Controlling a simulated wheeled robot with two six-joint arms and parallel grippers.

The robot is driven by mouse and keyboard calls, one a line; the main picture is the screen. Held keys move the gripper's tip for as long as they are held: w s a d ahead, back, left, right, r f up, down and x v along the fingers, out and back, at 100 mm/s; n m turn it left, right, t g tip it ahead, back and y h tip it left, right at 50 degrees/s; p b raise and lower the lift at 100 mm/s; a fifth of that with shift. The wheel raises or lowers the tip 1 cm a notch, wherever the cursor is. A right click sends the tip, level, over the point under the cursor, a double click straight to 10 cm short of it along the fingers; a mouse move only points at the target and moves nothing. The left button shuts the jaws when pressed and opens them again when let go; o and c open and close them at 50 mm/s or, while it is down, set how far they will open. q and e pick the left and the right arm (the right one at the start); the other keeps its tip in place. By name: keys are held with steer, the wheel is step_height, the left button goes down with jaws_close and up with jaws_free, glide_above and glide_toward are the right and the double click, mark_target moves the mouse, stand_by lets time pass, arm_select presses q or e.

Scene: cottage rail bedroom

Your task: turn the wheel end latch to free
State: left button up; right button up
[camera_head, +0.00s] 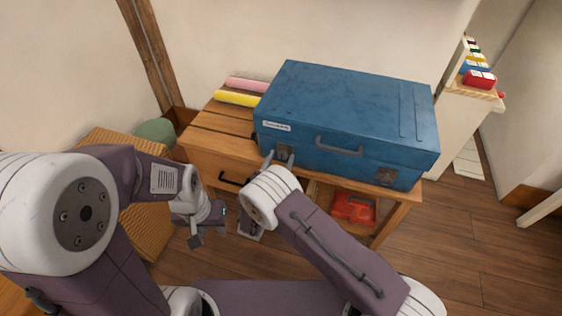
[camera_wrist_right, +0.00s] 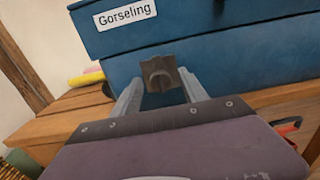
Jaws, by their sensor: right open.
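A blue case (camera_head: 345,105) lies flat on a wooden table, with a carry handle (camera_head: 339,147) on its front face. One dark metal latch (camera_head: 284,151) is left of the handle, below a white name label (camera_head: 277,126). A second latch (camera_head: 386,176) is at the right. I see no wheels, so I cannot tell which is the wheel end. My right gripper (camera_head: 279,160) is open at the left latch. In the right wrist view, the latch's raised knob (camera_wrist_right: 158,76) shows beyond and between the fingers (camera_wrist_right: 160,95); contact is unclear. My left gripper (camera_head: 208,228) hangs low, left of it, its jaws unclear.
The wooden table (camera_head: 210,142) holds pink (camera_head: 247,85) and yellow (camera_head: 237,98) rolls beside the case. A red item (camera_head: 354,208) lies below. A wicker basket (camera_head: 150,222) stands left; a white shelf unit (camera_head: 463,115) stands right.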

steer(key=shift+w+d, duration=0.1)
steer(key=shift+w, duration=0.2)
jaws_close()
steer(key=n+p, duration=0.2)
steer(key=n, duration=0.2)
steer(key=shift+r, duration=0.1)
steer(key=n+p, duration=0.1)
steer(key=n, duration=0.3)
steer(key=shift+n, duration=0.3)
steer(key=n, duration=0.2)
steer(key=n+p, duration=0.1)
steer(key=n, duration=0.1)
steer(key=shift+f+n, duration=0.2)
steer(key=shift+n, duration=0.1)
steer(key=n+p, duration=0.1)
steer(key=n, duration=0.3)
steer(key=shift+f+n, duration=0.1)
steer(key=shift+n, duration=0.2)
